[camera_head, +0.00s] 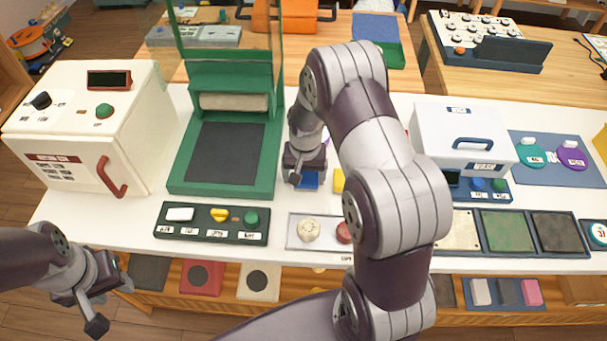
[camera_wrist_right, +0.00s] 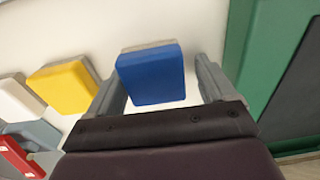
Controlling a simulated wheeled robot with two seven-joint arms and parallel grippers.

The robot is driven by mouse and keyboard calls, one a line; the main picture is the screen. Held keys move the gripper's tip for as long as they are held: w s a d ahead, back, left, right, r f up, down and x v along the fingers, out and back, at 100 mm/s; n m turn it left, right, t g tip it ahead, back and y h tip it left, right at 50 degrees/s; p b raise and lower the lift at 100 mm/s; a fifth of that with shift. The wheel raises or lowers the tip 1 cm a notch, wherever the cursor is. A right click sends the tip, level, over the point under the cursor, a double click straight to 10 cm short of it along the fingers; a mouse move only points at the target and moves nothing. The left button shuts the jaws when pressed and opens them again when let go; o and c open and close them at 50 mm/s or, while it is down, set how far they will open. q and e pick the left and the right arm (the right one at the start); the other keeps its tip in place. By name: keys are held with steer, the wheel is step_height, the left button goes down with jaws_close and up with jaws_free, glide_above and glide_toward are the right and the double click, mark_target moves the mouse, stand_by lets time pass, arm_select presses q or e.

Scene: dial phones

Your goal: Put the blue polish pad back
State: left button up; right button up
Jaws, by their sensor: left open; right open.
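The blue polish pad (camera_head: 309,181) lies on the white table beside the green press, partly hidden by my right gripper (camera_head: 299,180). In the right wrist view the blue pad (camera_wrist_right: 152,75) sits between the two fingers of my right gripper (camera_wrist_right: 158,85). My left gripper (camera_head: 108,303) is open and empty at the lower left, in front of the table.
The green press (camera_head: 180,175) stands close by. A grey tray (camera_head: 320,245) with round pieces lies nearer the front edge.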

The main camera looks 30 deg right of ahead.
mark_target(309, 174)
steer(key=shift+s+f, duration=0.7)
steer(key=r, duration=0.3)
steer(key=w+d+r, duration=0.1)
steer(key=r, duration=0.1)
steer(key=shift+r, duration=0.35)
step_height(309, 174, up, 7)
steer(key=s+a+r+n, duration=0.2)
steer(key=s+a+n, duration=0.4)
steer(key=s, duration=0.7)
steer(key=a, duration=0.2)
steer(key=shift+s+a+n+t, duration=0.3)
steer(key=shift+s+a+t, duration=0.05)
steer(key=shift+t, duration=0.05)
